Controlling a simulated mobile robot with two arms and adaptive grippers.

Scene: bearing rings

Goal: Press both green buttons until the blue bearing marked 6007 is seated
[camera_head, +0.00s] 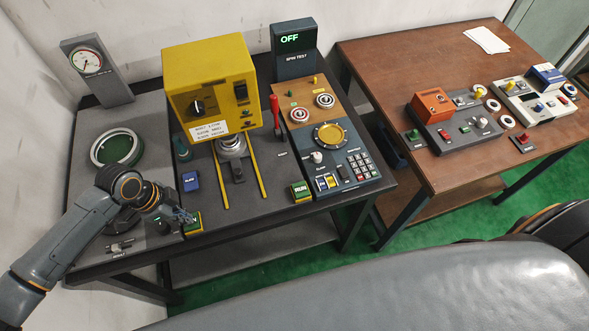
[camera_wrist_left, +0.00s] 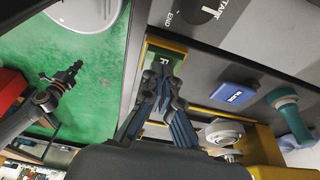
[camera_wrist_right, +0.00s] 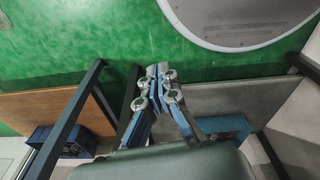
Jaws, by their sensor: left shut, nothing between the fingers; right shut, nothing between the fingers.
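One green button (camera_head: 193,224) sits at the front edge of the left table. My left gripper (camera_head: 188,216) is shut and empty right over it; whether it touches cannot be told. In the left wrist view the closed fingertips (camera_wrist_left: 162,75) cover part of this green button (camera_wrist_left: 165,57). The other green button (camera_head: 300,189), marked RUN, stands clear to the right. A pale ring-shaped part (camera_head: 231,146) sits under the yellow press (camera_head: 210,85). No blue bearing or 6007 mark can be made out. My right gripper (camera_wrist_right: 158,78) is shut and empty in the right wrist view, over the green floor.
A blue button (camera_head: 191,181) lies behind the left green button. A red-handled lever (camera_head: 274,110), a keypad panel (camera_head: 360,166) and a spin test display (camera_head: 291,42) reading OFF stand right of the press. A second brown table (camera_head: 385,75) holds more devices.

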